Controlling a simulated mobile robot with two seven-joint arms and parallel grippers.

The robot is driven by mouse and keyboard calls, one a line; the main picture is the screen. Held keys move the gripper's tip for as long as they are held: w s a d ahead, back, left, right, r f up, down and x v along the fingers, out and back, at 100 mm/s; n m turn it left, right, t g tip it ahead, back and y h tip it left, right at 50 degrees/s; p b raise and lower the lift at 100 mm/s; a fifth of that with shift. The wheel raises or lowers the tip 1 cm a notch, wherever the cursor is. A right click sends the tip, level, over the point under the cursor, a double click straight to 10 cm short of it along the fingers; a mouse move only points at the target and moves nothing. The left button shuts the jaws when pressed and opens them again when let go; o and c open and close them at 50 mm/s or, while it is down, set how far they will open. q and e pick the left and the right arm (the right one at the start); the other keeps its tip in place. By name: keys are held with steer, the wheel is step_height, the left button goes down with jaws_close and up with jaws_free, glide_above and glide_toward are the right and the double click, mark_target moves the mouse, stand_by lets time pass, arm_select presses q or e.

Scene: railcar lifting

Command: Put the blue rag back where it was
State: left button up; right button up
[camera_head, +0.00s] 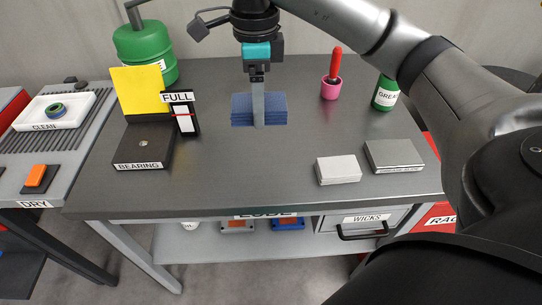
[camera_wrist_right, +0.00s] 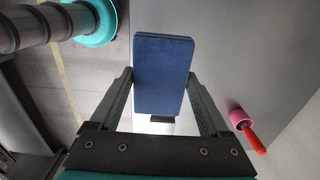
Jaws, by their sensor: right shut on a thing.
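The blue rag (camera_head: 241,110) is a folded, layered blue block over the back middle of the grey workbench. My right gripper (camera_head: 258,118) comes down on it from above, with a finger across its front face. In the right wrist view the blue rag (camera_wrist_right: 163,75) shows between the two fingers of my right gripper (camera_wrist_right: 160,85), which is shut on it. I cannot tell whether the rag touches the bench top. My left gripper is not in view.
A pink cup (camera_head: 331,91) with a red-handled tool and a green grease bottle (camera_head: 385,93) stand to the right. A white stack (camera_head: 338,170) and grey box (camera_head: 394,155) lie front right. The bearing stand (camera_head: 143,145) and green can (camera_head: 146,50) are left. The bench middle (camera_head: 240,175) is clear.

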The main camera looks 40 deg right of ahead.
glide_toward(261, 176)
steer(key=shift+w+f+b, duration=0.1)
steer(key=shift+f+b, duration=0.65)
steer(key=shift+b, duration=0.1)
steer(key=shift+f, duration=0.5)
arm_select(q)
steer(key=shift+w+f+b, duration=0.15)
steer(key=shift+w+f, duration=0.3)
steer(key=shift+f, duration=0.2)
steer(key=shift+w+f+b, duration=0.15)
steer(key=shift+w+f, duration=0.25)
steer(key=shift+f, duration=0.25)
arm_select(e)
steer(key=shift+f, duration=1.95)
steer(key=shift+f, duration=0.2)
steer(key=o, duration=1.2)
steer(key=shift+c, duration=0.2)
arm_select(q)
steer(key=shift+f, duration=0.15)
arm_select(e)
steer(key=shift+r, duration=0.15)
